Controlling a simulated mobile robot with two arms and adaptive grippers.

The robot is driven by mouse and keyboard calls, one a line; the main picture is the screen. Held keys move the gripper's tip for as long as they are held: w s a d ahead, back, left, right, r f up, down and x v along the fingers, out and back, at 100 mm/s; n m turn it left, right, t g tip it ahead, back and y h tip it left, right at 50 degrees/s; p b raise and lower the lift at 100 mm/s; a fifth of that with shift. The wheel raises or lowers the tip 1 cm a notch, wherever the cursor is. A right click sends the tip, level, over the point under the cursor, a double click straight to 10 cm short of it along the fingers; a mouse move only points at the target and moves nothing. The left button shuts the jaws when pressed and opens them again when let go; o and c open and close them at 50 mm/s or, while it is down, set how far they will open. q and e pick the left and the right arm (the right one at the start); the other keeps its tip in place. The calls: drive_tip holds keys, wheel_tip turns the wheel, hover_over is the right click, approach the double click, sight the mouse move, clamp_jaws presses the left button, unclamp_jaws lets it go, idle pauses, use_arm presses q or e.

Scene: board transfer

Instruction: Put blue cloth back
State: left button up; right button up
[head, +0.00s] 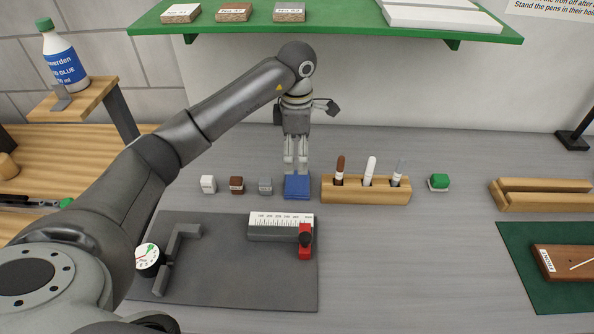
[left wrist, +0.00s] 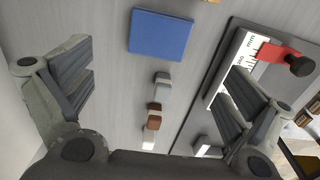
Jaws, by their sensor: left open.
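The blue cloth (head: 297,187) is a folded square lying on the grey table, between a small grey block and the wooden pen holder. It also shows in the left wrist view (left wrist: 160,35), flat and uncovered. My left gripper (head: 296,168) points down just above and behind the cloth in the head view. In the left wrist view its fingers (left wrist: 165,95) are spread wide with nothing between them, and the cloth lies beyond them. My right gripper is not in view.
A wooden pen holder (head: 366,190) stands right of the cloth. White (head: 208,184), brown (head: 237,185) and grey (head: 265,186) blocks stand left. A dark mat (head: 220,285) with a ruler stop (head: 281,226) lies in front. A green shelf (head: 330,24) hangs above.

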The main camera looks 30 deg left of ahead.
use_arm(q)
drive_tip(key=shift+r, duration=1.25)
